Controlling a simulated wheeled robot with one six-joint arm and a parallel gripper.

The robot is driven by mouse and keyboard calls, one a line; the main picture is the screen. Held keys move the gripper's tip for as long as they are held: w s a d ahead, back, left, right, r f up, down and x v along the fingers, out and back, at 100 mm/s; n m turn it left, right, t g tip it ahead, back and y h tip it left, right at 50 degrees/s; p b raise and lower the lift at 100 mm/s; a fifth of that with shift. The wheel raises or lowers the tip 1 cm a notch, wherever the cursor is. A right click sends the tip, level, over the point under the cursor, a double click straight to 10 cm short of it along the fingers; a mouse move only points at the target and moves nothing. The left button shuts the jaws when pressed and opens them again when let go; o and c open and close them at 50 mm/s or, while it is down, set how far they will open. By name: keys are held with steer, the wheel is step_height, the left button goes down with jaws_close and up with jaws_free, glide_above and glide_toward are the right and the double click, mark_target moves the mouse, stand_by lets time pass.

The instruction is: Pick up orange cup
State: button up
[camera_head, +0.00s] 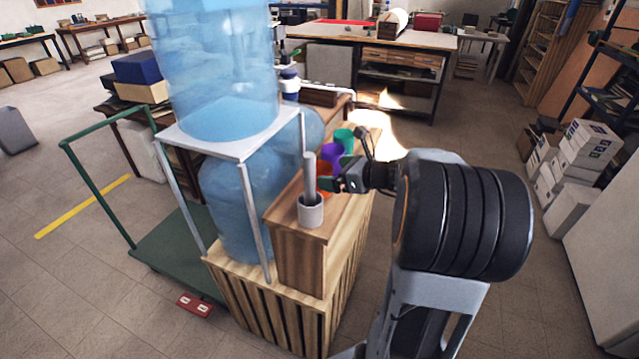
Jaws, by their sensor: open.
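The orange cup (323,170) stands on top of the wooden crate (290,232), in front of a purple cup (332,151). It is partly hidden behind my gripper (339,183). My gripper reaches in from the right with its fingers at the orange cup's right side. The fingers are small and dark here, and nothing shows held between them. I cannot tell whether they touch the cup.
A light grey pot (311,212) with an upright grey rod stands at the crate's near end. A teal cup (345,137) stands behind the purple one. Large blue water bottles (215,80) on a metal stand rise close to the left. Open floor lies to the right.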

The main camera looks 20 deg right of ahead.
mark_target(320, 171)
steer(key=shift+x, duration=2.7)
steer(key=shift+a+r, duration=0.1)
steer(key=shift+r, duration=0.05)
steer(key=shift+c, duration=0.3)
steer(key=c, duration=0.9)
steer(key=shift+o, duration=0.2)
